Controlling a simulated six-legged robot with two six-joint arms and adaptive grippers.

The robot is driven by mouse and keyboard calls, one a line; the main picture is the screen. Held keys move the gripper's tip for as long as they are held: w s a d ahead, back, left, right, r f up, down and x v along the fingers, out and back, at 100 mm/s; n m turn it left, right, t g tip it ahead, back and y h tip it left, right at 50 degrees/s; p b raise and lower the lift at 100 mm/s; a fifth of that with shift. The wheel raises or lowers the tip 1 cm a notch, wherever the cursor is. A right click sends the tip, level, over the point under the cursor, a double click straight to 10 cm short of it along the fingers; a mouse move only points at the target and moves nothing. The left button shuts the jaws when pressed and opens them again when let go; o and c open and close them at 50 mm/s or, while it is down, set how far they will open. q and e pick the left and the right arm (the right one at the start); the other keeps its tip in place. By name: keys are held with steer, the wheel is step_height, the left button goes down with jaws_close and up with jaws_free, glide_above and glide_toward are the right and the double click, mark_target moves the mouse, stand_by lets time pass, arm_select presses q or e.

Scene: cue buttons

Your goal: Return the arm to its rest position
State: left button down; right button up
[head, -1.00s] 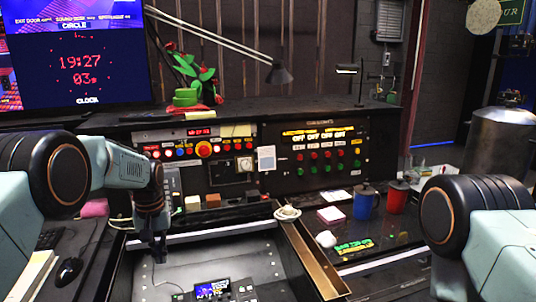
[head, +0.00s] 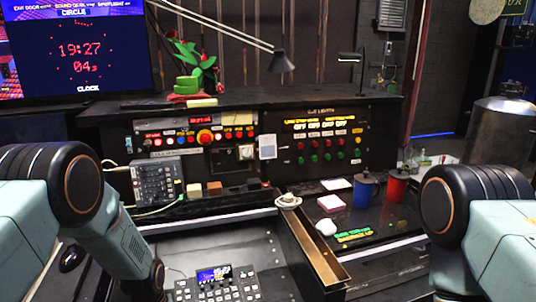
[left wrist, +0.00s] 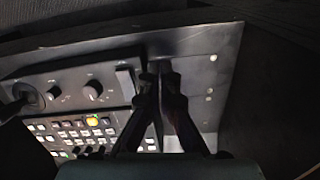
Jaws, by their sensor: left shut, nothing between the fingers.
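My left arm comes in from the left in the head view and bends down toward the lower left, its gripper out of sight below the picture. In the left wrist view my left gripper (left wrist: 162,72) is shut with nothing in it. Its fingers point at the edge of a dark panel. That panel has knobs (left wrist: 92,90) and rows of small buttons (left wrist: 82,128), one lit orange. Only the black and pale joint of my right arm shows at the right of the head view. My right gripper is not in view.
The cue panel (head: 322,122) with red and green buttons stands at the back. A small mixer (head: 158,182) sits left, a control unit with a screen (head: 215,275) at the front. A blue mug (head: 364,192) and a red mug (head: 396,187) stand on the right desk.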

arm_select(q)
steer(key=s+d+m, duration=0.2)
steer(key=s, duration=3)
step_height(320, 180, down, 10)
steer(key=b, duration=1)
steer(key=shift+w+f, duration=0.25)
steer(key=shift+w, duration=0.2)
steer(key=shift+s+d+r, duration=0.1)
steer(key=shift+d, duration=0.05)
steer(key=shift+n, duration=0.3)
